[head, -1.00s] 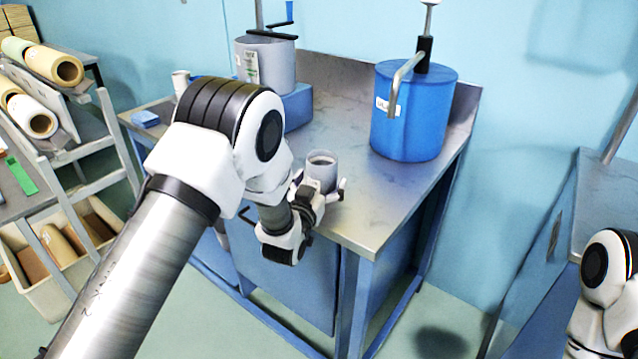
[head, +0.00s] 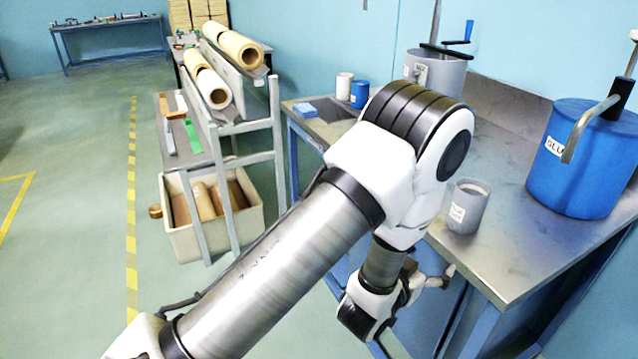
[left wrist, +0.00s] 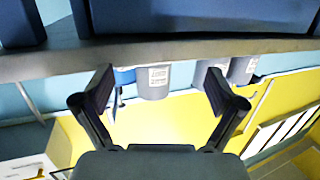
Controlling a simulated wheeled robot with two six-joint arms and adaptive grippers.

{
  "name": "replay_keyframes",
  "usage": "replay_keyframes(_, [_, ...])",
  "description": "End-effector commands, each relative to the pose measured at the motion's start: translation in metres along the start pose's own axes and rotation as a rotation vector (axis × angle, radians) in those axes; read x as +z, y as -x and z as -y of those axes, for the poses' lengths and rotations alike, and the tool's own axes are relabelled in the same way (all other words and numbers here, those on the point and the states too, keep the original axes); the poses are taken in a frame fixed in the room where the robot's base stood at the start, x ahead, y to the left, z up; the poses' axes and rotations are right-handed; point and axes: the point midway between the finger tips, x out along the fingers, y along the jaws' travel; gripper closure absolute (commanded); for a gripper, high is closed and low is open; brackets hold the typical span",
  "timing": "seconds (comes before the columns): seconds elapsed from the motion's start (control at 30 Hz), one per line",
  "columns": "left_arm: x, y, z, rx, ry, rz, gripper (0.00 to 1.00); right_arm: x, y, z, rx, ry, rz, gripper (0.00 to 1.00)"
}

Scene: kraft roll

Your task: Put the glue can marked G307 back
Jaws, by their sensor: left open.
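A grey can (head: 467,207) with a white label stands upright near the front edge of the metal bench (head: 505,255). Its label is too small to read. My left gripper (head: 430,279) is open and empty, low in front of the bench edge and apart from the can. In the left wrist view, which looks upside down, a grey labelled can (left wrist: 153,82) shows beyond and between the open fingers (left wrist: 160,85). My right gripper is out of view.
A blue glue drum (head: 585,165) stands at the bench's right, and a grey pot (head: 435,76) at the back. A white can (head: 344,86) and a blue can (head: 360,95) stand at the far left end.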

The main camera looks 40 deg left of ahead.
Motion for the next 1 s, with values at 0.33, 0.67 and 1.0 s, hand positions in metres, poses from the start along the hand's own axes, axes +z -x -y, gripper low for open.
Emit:
replay_keyframes(0.33, [0.283,0.209,0.029,-0.047,0.04,1.167,0.05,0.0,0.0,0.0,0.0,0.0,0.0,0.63])
replay_keyframes(0.67, [0.311,0.281,0.028,-0.035,0.053,1.429,0.05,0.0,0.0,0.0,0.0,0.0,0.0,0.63])
replay_keyframes(1.0, [0.311,0.28,0.028,-0.035,0.053,1.425,0.23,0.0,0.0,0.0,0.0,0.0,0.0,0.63])
